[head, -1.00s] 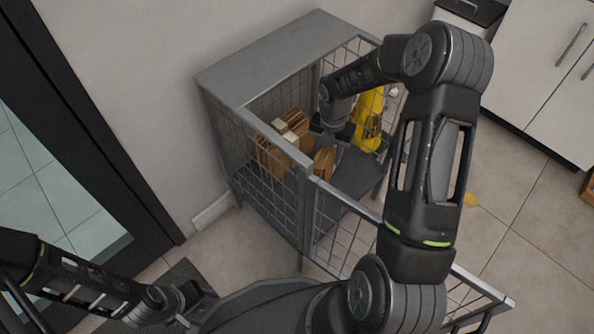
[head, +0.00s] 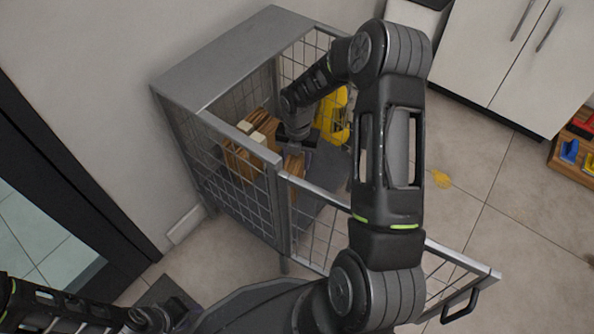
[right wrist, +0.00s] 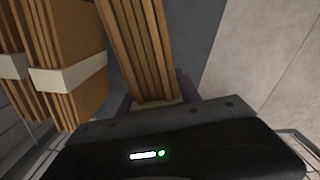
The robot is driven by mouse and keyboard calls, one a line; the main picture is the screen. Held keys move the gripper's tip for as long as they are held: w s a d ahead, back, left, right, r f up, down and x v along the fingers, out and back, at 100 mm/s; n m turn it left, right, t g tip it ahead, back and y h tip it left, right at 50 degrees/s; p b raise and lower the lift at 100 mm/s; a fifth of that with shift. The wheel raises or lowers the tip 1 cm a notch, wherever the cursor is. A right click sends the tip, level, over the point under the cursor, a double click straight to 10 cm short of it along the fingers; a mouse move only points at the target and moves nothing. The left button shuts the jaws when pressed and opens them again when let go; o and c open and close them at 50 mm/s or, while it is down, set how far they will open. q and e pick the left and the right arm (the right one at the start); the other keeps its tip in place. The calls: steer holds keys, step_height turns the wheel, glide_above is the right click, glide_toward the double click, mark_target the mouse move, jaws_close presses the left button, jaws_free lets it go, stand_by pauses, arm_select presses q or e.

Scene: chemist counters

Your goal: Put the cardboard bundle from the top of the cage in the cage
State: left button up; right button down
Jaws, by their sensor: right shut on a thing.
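The grey metal cage (head: 217,60) has mesh sides, a bare flat top and a swung-open front door. My right gripper (head: 299,147) is inside the cage, reaching in through the open front. It is shut on a brown cardboard bundle (head: 293,166), which also shows in the right wrist view (right wrist: 140,45). Whether the held bundle touches the cage floor, I cannot tell. Other cardboard bundles with white bands (right wrist: 80,82) stand just left of it. My left gripper (head: 160,318) is at the bottom left, outside the cage; its fingers are too small and dark to judge.
A yellow object (head: 338,118) stands in the cage, right of my right gripper. The open mesh door (head: 325,240) extends toward the lower right. White cabinets (head: 495,50) and a wooden crate (head: 575,155) are at the right.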

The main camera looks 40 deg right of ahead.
mark_target(298, 162)
steer(key=shift+f+b, duration=1.15)
steer(key=shift+f, duration=1.35)
steer(key=shift+f, duration=0.1)
steer(key=c, duration=0.8)
jaws_free()
steer(key=shift+c, duration=0.2)
step_height(298, 162, up, 12)
steer(key=p, duration=0.4)
steer(key=shift+p, duration=0.35)
